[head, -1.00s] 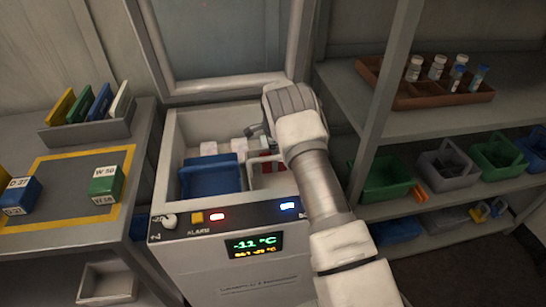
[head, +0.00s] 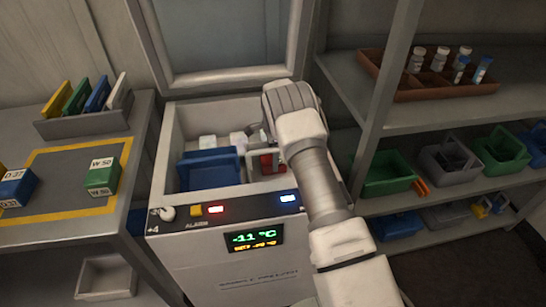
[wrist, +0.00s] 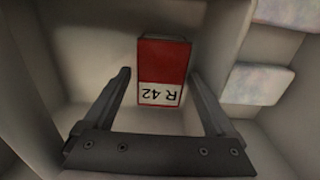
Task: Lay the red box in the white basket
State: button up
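The red box (wrist: 163,72), with a white label reading R 42, sits between white walls in the wrist view. In the head view the red box (head: 270,162) shows beside the white basket's pale handle and rim (head: 251,160), partly hidden by my arm; it appears to be inside the white basket. My gripper (wrist: 161,72) is open, one finger on each side of the box, with a visible gap to it on both sides. In the head view the fingers are mostly hidden behind my wrist.
The open freezer (head: 171,150) also holds a blue basket (head: 210,170) on the left and frosty white packs (wrist: 255,84). Its raised lid (head: 220,40) stands behind. A shelf unit (head: 455,120) is close on the right, a bench with a yellow-bordered mat (head: 60,175) on the left.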

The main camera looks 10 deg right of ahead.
notch_tip(320, 180, up, 17)
jog(key=p, duration=0.2)
jog(key=shift+r, duration=0.2)
dwell(0.5)
jog(key=s+r+n+t+p, duration=0.1)
jog(key=s+r+n+p, duration=0.15)
jog(key=s+r, duration=0.5)
jog(key=s+r+n+t+p, duration=0.1)
jog(key=s+r+n, duration=0.25)
jog(key=r, duration=0.65)
jog(key=s+r+n+t+p, duration=0.1)
jog(key=s+r+n, duration=0.1)
jog(key=s+r, duration=0.5)
jog(key=s+r+n+t+p, duration=0.1)
jog(key=s+n, duration=0.2)
jog(key=s, duration=0.4)
jog(key=s+r+n+p, duration=0.2)
jog(key=s+n, duration=0.1)
jog(key=s, duration=0.5)
jog(key=s+r+n+t+p, duration=0.1)
jog(key=s+n, duration=0.3)
jog(key=s, duration=0.4)
jog(key=shift+s+r+t+p, duration=0.2)
jog(key=shift+r+t+p, duration=0.1)
jog(key=shift+r, duration=0.45)
